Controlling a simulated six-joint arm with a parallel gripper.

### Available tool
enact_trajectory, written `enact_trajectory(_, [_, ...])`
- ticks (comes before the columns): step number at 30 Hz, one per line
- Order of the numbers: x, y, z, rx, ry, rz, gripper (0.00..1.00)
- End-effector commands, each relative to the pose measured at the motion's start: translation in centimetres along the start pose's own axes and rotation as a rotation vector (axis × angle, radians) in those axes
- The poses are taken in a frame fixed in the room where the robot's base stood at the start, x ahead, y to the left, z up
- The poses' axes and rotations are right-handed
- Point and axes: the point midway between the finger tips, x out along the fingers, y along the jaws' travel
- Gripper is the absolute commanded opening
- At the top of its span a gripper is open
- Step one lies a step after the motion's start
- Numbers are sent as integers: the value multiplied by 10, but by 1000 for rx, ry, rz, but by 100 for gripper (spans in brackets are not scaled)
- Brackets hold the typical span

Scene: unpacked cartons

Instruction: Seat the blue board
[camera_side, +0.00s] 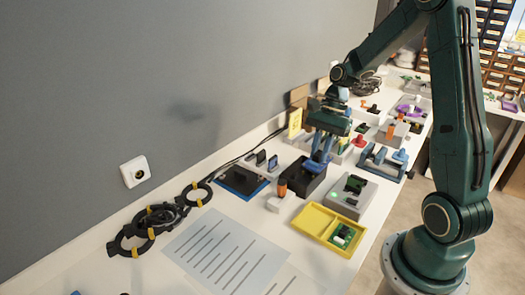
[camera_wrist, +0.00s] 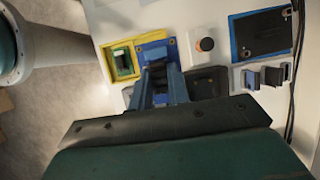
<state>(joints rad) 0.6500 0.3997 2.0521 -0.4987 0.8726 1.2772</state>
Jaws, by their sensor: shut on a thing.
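My gripper (camera_wrist: 160,78) is shut on the blue board (camera_wrist: 153,47), whose blue face with a pale part shows just past the fingertips in the wrist view. In the side view, my gripper (camera_side: 318,160) points down just above a black open box (camera_side: 301,184). There the blue board is hard to tell from my blue fingers. I cannot tell whether it touches the box. A grey fixture (camera_side: 347,201) with dark slots and a lit green light stands to the right of the box. The fingers hide part of the area below in the wrist view.
A yellow tray (camera_side: 303,222) with a green board (camera_side: 343,237) lies in front. An orange-topped white block (camera_side: 277,205) and a blue-edged dark mat (camera_side: 241,182) lie to the left. Coiled black cables (camera_side: 150,222) and paper sheets (camera_side: 221,250) are nearer. Several small parts crowd the table behind.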

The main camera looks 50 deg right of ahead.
Motion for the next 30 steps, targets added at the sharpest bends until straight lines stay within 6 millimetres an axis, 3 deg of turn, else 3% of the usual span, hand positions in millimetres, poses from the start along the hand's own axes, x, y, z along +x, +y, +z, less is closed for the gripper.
enact_trajectory(9, [3,-48,-56,3,-2,1,0])
enact_trajectory(18, [13,-81,-104,2,0,1,0])
enact_trajectory(24, [17,-92,-120,0,2,1,0])
enact_trajectory(30, [18,-95,-125,0,3,1,0])
